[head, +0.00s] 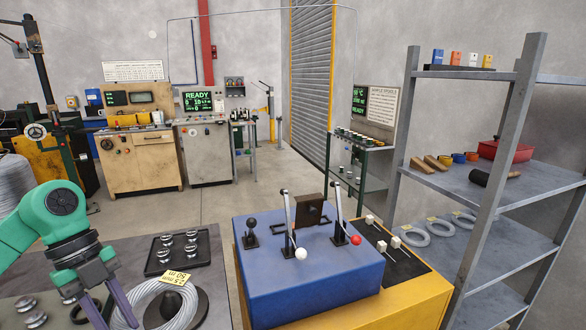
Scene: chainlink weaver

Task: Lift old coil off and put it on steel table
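A coil of pale grey wire (152,298) with a yellow tag (178,279) lies at the bottom left of the head view, around or against a dark round piece (192,303). I cannot tell what bears it. My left gripper (117,321), with purple fingers on a green arm, points down at the coil's left side. Its fingers are apart, and the right one overlaps the coil's rim; contact is unclear. The dark grey tabletop (122,250) lies under and behind it. My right gripper is not in view.
A black tray (160,270) of several metal parts stands behind the coil. A blue lever box (310,285) on a yellow base is to the right. Grey shelves (450,190) at the right hold several wire coils (433,227). Bare tabletop shows left of the tray.

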